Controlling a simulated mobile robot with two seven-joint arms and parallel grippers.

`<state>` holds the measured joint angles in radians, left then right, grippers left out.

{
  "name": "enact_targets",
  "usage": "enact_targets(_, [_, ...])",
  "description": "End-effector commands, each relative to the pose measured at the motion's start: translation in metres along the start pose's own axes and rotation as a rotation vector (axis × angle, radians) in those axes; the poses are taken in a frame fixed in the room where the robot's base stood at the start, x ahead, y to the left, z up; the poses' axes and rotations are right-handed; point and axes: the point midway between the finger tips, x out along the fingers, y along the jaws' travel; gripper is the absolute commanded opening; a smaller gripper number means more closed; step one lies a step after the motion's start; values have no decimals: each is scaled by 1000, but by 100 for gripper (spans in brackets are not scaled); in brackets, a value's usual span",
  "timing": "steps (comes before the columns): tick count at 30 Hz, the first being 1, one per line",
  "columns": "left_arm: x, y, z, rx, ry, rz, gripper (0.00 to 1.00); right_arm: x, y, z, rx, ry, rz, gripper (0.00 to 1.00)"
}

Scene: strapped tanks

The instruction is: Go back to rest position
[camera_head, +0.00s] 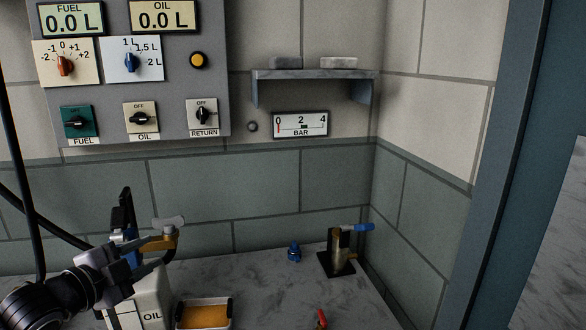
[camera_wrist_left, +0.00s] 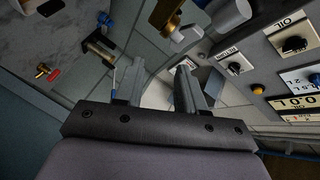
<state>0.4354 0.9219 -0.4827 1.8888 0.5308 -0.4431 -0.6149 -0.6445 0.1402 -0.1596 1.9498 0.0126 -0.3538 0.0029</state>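My left gripper (camera_head: 128,262) reaches in from the left, in front of the white OIL tank (camera_head: 150,296). In the left wrist view its two fingers (camera_wrist_left: 158,78) stand apart with nothing between them. A brass tap with a grey handle (camera_head: 168,232) rises above the tank, beyond the fingers. I cannot tell from the head view whether the gripper touches the tank. My right gripper is in neither view.
An orange-filled tray (camera_head: 204,316) sits beside the tank. A blue fitting (camera_head: 294,251), a brass post with a blue lever (camera_head: 340,252) and a red-handled tap (camera_head: 321,319) stand on the counter. A control panel (camera_head: 180,87) and shelf (camera_head: 313,75) are on the wall above.

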Motion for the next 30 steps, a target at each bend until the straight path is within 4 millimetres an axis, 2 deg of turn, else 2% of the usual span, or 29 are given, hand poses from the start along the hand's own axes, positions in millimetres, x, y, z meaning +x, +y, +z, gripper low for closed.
enact_targets(1, [1,31,-1,-71,4,27,39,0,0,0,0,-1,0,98])
enact_targets(8, [-11,143,-3,-376,-30,100,39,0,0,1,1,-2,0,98])
enact_targets(12, [-32,206,-2,-566,-87,130,39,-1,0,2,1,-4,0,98])
enact_targets(14, [-43,232,-2,-646,-120,138,39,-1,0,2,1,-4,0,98])
enact_targets(18, [-77,290,1,-829,-218,152,39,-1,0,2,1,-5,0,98])
enact_targets(24, [-130,354,4,-1038,-375,147,39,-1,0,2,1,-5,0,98])
enact_targets(27, [-149,373,5,-1098,-433,140,39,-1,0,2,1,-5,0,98])
enact_targets(30, [-161,383,6,-1131,-469,135,39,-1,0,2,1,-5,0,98])
